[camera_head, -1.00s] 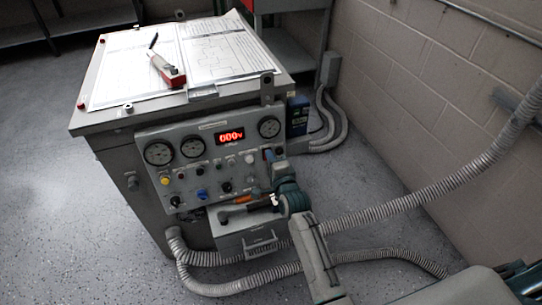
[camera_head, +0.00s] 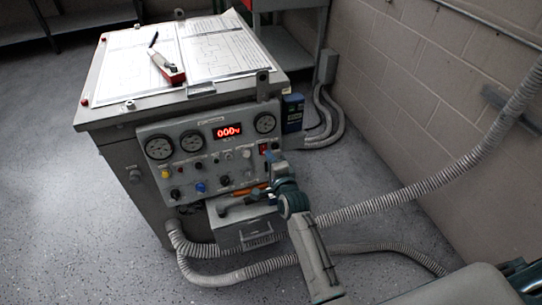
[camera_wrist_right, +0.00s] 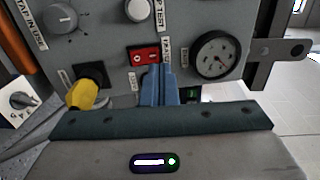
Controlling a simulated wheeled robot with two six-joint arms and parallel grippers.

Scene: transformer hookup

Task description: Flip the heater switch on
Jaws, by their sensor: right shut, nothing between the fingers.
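A red rocker switch (camera_head: 263,148) sits on the right side of the grey control panel (camera_head: 150,190), below the right gauge. It shows larger in the right wrist view (camera_wrist_right: 143,55), with white marks on its face; I cannot tell which way it is tipped. Its label is not readable, so I cannot confirm it is the heater switch. My right gripper (camera_head: 272,156) is shut and empty, close to the panel just beside the red switch. In the wrist view its blue fingertips (camera_wrist_right: 161,72) cover the area right beside and below the switch; contact is unclear. My left gripper is not in view.
A yellow knob (camera_wrist_right: 80,95) and a round gauge (camera_wrist_right: 216,54) flank the fingers. A red digital display (camera_head: 227,131) reads zeros. An open drawer-like box (camera_head: 245,225) juts out below the panel. Grey conduits (camera_head: 400,202) run to the right.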

